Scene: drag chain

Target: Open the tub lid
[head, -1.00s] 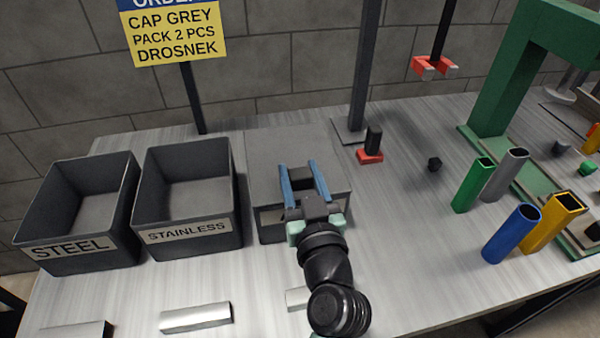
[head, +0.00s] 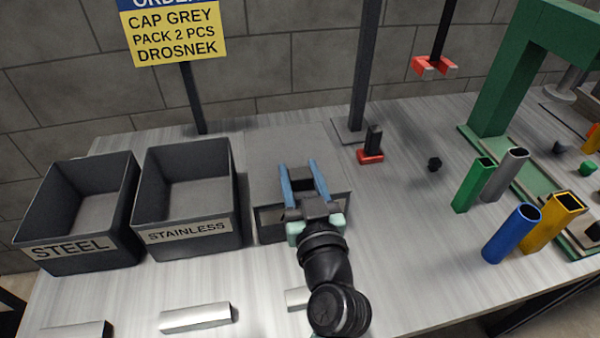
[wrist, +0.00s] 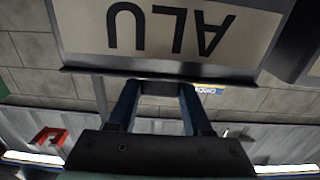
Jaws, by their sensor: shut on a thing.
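The tub (head: 268,228) is the third dark bin in the row, right of the STAINLESS bin. Its flat grey lid (head: 265,165) covers its top. In the wrist view the tub's ALU label (wrist: 165,28) appears upside down, with the lid's dark edge (wrist: 100,71) below it. My gripper (head: 302,170) has its two blue fingers on either side of the dark lid handle (head: 300,186) and is shut on it. The wrist view shows the fingers (wrist: 158,90) around this dark piece. My gripper hides part of the tub's front.
The open STEEL bin (head: 75,215) and STAINLESS bin (head: 190,195) stand to the left. A post on a base plate (head: 349,130) and a small red-and-black block (head: 370,157) stand close right. Silver bars (head: 196,317) lie in front; coloured tubes (head: 473,185) stand farther right.

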